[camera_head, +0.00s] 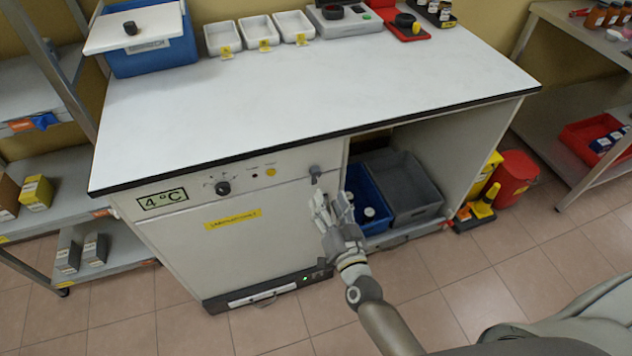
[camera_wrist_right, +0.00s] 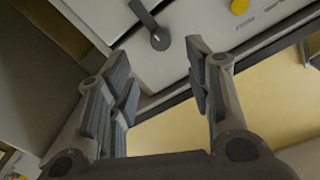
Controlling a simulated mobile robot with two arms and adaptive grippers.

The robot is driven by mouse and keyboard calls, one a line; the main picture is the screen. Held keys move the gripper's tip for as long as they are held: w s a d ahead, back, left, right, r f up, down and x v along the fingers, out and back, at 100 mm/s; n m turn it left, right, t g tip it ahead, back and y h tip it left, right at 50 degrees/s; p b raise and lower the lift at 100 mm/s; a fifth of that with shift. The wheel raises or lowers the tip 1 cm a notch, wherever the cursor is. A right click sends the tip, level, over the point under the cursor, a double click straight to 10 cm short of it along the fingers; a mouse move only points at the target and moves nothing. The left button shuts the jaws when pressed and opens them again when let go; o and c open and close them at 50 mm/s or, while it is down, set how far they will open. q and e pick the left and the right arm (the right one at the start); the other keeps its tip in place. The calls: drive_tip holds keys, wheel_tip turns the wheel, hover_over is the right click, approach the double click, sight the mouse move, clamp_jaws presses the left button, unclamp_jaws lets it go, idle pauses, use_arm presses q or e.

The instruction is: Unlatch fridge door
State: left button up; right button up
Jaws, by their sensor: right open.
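The fridge is built in under the left part of the white bench, with a 4 °C label. Its pale door (camera_head: 215,247) carries a yellow strip and looks closed. The small dark grey latch (camera_head: 315,174) sits at the upper right corner of the fridge front. In the right wrist view the latch (camera_wrist_right: 159,37) is a lever with a round pivot, beyond the fingertips and apart from them. My right gripper (camera_head: 332,202) is open and empty, just below and slightly right of the latch. My left gripper is not in view.
Right of the fridge is an open bay with a blue crate (camera_head: 365,190) and a grey crate (camera_head: 408,185). A dark knob (camera_head: 222,187) and a yellow button (camera_head: 271,171) are on the fridge's control panel. The floor in front is clear.

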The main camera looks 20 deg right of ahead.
sight(317, 175)
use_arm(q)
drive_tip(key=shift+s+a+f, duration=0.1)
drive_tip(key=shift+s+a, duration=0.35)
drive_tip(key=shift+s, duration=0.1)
use_arm(e)
drive_tip(key=w, duration=0.8)
drive_tip(key=shift+w, duration=0.2)
clamp_jaws()
